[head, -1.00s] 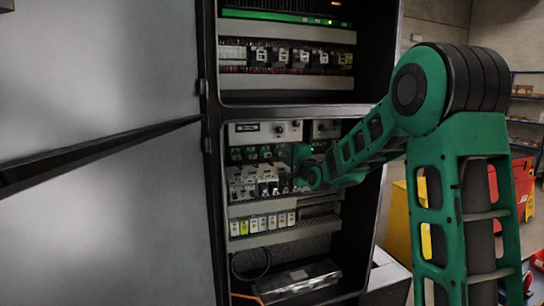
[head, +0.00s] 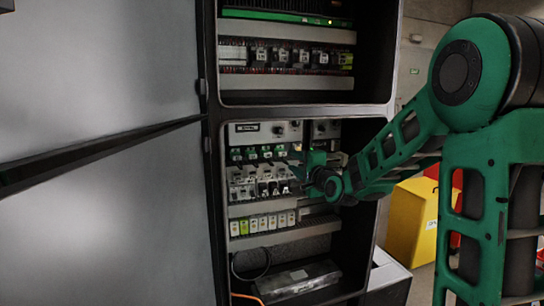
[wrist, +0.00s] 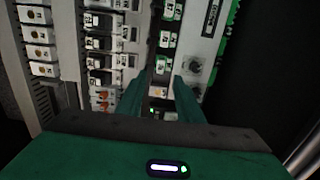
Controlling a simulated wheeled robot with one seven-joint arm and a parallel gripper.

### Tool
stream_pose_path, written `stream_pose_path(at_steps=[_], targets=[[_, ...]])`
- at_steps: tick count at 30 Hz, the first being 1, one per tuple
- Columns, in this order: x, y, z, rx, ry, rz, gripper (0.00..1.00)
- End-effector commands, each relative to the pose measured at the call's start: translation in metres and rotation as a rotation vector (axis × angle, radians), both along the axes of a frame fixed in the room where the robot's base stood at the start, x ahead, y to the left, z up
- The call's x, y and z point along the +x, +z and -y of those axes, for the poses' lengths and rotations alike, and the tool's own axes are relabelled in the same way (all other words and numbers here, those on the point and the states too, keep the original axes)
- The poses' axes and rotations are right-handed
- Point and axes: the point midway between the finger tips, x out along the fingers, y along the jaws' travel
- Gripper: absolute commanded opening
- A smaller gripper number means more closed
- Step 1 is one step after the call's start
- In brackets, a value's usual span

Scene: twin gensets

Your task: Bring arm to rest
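My green arm (head: 400,150) comes in from the right and reaches to the open electrical cabinet (head: 212,160). My gripper (head: 296,160) is in front of the cabinet's lower bay, by the right end of the breaker rows; its fingertips are small and hard to make out there. In the wrist view my gripper (wrist: 160,85) shows two green fingers apart, with nothing held between them. Beyond the fingers are a row of breakers (wrist: 100,62) and a grey panel with a round knob (wrist: 195,65). I cannot tell whether the fingers touch anything.
Large grey cabinet doors (head: 100,90) fill the left. The cabinet's upper bay holds a row of switchgear (head: 285,57). A white row of modules (head: 262,222) lies below the breakers. A yellow box (head: 412,222) stands on the floor behind my arm.

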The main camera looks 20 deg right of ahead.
Motion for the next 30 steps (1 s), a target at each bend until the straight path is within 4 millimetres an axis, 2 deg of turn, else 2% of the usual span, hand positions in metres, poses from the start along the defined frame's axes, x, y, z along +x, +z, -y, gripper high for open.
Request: stream_pose_path(at_steps=[4,11,14,17,20,23,26,30], targets=[[-0.017,0.0,0.001,0.001,-0.001,0.0,0.34],[-0.026,-0.001,0.001,-0.005,0.0,-0.004,0.34],[-0.031,-0.008,0.003,-0.054,-0.001,-0.044,0.34],[-0.046,-0.025,0.009,-0.164,0.002,-0.138,0.34],[-0.072,-0.051,0.019,-0.319,0.014,-0.282,0.34],[-0.108,-0.08,0.033,-0.469,0.042,-0.444,0.34],[-0.15,-0.107,0.048,-0.597,0.086,-0.606,0.34],[-0.219,-0.138,0.065,-0.736,0.179,-0.83,0.34]])
